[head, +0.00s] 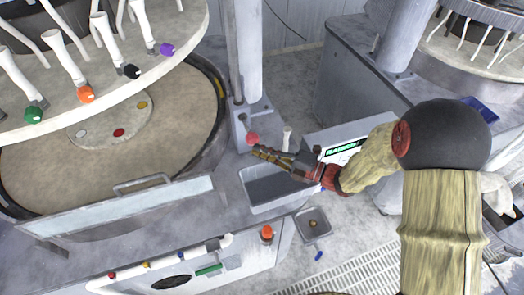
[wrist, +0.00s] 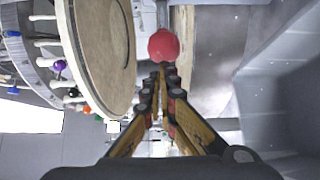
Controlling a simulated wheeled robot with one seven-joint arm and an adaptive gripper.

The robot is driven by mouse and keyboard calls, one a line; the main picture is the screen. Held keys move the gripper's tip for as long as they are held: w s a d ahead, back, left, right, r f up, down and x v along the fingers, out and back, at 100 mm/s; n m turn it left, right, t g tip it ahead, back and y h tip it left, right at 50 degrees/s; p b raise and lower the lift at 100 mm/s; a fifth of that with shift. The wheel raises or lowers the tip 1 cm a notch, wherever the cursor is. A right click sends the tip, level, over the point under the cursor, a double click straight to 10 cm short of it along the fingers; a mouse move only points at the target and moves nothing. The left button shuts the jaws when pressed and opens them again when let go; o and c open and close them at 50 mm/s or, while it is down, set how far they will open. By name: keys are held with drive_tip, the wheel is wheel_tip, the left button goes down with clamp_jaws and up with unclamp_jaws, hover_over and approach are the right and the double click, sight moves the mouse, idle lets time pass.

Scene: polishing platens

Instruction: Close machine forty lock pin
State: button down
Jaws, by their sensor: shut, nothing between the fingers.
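A red ball knob (head: 252,138) sits at the base of the grey column beside the large round platen. It is likely the lock pin's handle; no number marking is readable. In the wrist view the red knob (wrist: 164,45) is just beyond my fingertips, on a grey rod. My gripper (head: 258,151) is shut and empty, its tips close below the knob in the head view. In the wrist view my gripper (wrist: 162,70) has its fingers together at the tips. Whether the tips touch the knob cannot be told.
The round platen (head: 60,178) with its pale upper ring (head: 110,95) stands at left. A grey open tray (head: 270,185) lies below my gripper. A control box with a green display (head: 343,147) is to the right. An orange-red button (head: 267,232) is on the front panel.

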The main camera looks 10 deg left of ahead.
sight(256, 135)
drive_tip(key=shift+w, duration=0.1)
drive_tip(key=shift+w+a+p, duration=0.45)
drive_tip(key=shift+w+a, duration=0.05)
drive_tip(key=shift+w, duration=0.3)
drive_tip(key=shift+w+a+p, duration=0.4)
drive_tip(key=shift+w+a, duration=0.05)
drive_tip(key=shift+w, duration=0.3)
drive_tip(key=shift+w+a+p, duration=0.45)
drive_tip(key=shift+w+a, duration=0.05)
drive_tip(key=shift+w, duration=0.3)
drive_tip(key=shift+r, duration=0.1)
drive_tip(key=shift+d, duration=0.1)
